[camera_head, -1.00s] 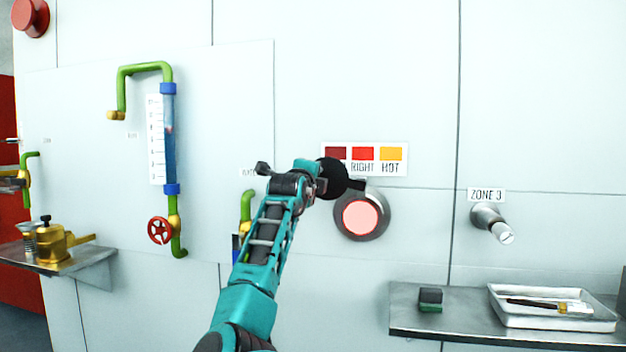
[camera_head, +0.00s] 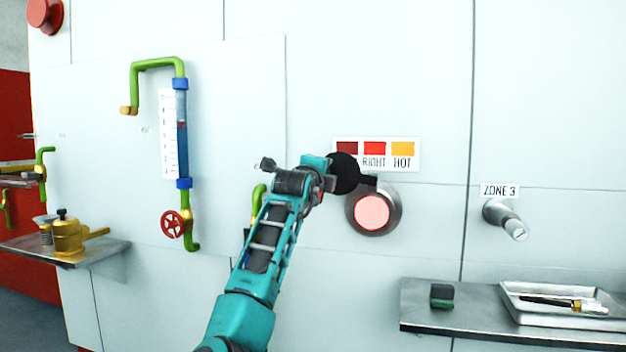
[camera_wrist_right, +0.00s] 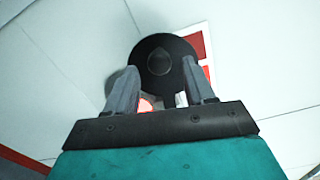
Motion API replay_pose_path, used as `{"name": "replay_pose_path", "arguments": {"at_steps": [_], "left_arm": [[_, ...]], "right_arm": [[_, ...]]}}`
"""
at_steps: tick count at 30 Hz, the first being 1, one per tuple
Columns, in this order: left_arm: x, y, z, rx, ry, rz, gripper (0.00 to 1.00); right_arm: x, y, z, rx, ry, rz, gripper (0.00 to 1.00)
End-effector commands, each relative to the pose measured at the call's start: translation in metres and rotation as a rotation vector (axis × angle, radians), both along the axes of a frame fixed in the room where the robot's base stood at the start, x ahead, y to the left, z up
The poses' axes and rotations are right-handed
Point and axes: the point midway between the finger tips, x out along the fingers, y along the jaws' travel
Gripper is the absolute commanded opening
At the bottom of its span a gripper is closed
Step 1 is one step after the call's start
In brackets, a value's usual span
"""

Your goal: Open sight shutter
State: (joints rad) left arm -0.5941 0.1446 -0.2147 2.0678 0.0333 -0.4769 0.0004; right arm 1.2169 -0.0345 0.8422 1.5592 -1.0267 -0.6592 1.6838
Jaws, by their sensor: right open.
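The sight port (camera_head: 371,212) is a round metal ring on the wall with a lit pink-red glass. Its black disc shutter (camera_head: 344,173) is swung up and left of the glass, which shows uncovered. A dark lug joins the disc to the ring's top. My right gripper (camera_head: 328,181) is at the disc's left side, at the end of the teal arm. In the right wrist view the disc (camera_wrist_right: 160,62) shows between the two grey fingers, which are apart; whether they touch it cannot be told. Part of the red glass (camera_wrist_right: 145,104) shows below it. My left gripper is not in view.
A colour label (camera_head: 375,154) reading "RIGHT HOT" is above the port. The "ZONE 3" metal tube (camera_head: 505,219) sticks out at right. A shelf (camera_head: 420,313) holds a dark green block (camera_head: 442,296) and a tray (camera_head: 520,312). A gauge with green pipes (camera_head: 182,140) is at left.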

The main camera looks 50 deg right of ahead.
Motion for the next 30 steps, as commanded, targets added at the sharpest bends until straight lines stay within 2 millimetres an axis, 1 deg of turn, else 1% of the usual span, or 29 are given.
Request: {"name": "replay_pose_path", "arguments": {"at_steps": [1,6,9,13,18,30], "left_arm": [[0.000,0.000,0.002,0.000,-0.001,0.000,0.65],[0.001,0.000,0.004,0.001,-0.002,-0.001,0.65],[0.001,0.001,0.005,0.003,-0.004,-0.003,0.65],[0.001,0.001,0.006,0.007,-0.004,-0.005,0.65],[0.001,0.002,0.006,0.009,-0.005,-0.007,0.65],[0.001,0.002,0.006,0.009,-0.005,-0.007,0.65]], "right_arm": [[-0.003,0.011,0.000,0.001,-0.001,0.003,0.54],[-0.017,0.043,0.000,0.001,-0.002,0.002,0.54],[-0.024,0.060,0.000,0.001,-0.002,0.002,0.54],[-0.031,0.076,0.000,0.000,-0.001,0.001,0.54],[-0.036,0.086,0.000,0.000,0.000,-0.001,0.54],[-0.037,0.087,0.000,0.000,0.000,-0.001,0.54]]}}
